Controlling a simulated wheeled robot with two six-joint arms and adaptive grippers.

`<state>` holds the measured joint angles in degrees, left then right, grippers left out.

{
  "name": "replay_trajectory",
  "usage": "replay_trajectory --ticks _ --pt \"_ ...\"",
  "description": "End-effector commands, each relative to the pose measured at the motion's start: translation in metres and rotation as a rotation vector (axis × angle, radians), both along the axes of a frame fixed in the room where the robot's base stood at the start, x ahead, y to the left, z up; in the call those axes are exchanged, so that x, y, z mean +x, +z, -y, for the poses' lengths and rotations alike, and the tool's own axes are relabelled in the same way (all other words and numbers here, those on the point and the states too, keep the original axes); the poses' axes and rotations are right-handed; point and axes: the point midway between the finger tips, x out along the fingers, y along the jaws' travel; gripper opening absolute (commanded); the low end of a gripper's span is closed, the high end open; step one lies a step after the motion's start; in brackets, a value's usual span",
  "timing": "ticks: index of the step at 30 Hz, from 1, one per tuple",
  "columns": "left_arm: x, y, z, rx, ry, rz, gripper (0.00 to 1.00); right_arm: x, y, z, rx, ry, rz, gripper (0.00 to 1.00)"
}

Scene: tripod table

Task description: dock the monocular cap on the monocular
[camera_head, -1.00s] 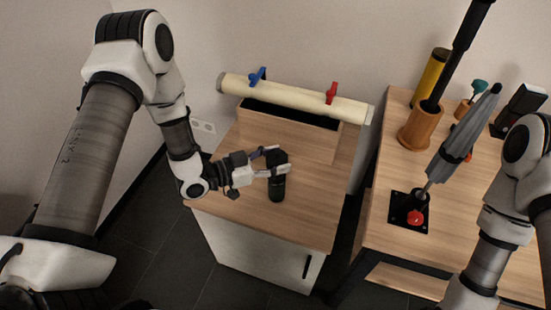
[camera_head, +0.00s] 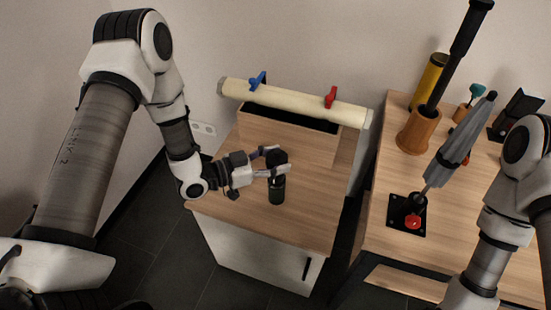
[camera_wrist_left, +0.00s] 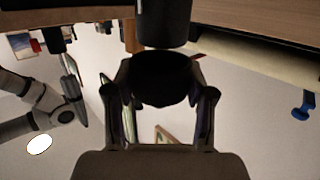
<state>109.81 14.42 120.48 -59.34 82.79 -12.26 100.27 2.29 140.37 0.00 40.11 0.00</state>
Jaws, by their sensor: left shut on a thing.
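My left gripper (camera_head: 272,167) is shut on the monocular cap (camera_head: 277,157), a short black round piece. The cap also shows between the fingers in the left wrist view (camera_wrist_left: 162,78). The monocular (camera_head: 277,190), a dark upright cylinder, stands on the wooden cabinet top, directly below the cap and fingers. In the left wrist view the monocular (camera_wrist_left: 164,22) is at the top edge, close to the cap's rim. I cannot tell whether cap and monocular touch. The fingers hide part of both.
A cream tube (camera_head: 295,104) with blue and red handles lies along a wooden box behind the monocular. The right table (camera_head: 375,240) holds a wooden cup (camera_head: 417,133) with a black pole, a grey folded umbrella-like object (camera_head: 455,150) and a black plate. The front of the cabinet top is clear.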

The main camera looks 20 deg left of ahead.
Motion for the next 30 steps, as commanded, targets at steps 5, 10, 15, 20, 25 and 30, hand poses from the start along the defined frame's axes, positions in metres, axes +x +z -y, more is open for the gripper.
replay_trajectory --ticks 5,10,15,20,25,30 --pt "0.000 0.000 0.000 0.000 0.000 0.000 0.64 0.000 0.000 0.000 0.000 0.000 0.000 0.78" --pt "0.000 0.000 0.000 0.000 0.000 0.000 0.64 0.000 0.000 0.000 0.000 0.000 0.000 0.78" --pt "-0.002 0.001 -0.002 -0.001 0.001 -0.001 0.64 0.000 0.002 0.000 0.000 0.000 0.000 0.78" --pt "-0.010 0.004 -0.013 -0.001 0.003 -0.003 0.64 0.000 0.010 0.000 0.000 0.000 0.000 0.78" --pt "-0.022 0.008 -0.025 -0.002 0.002 -0.002 0.64 0.000 0.019 0.000 0.000 0.000 0.000 0.78" --pt "-0.032 0.010 -0.037 -0.001 0.003 -0.003 0.64 0.000 0.028 0.000 0.000 0.000 0.000 0.78"
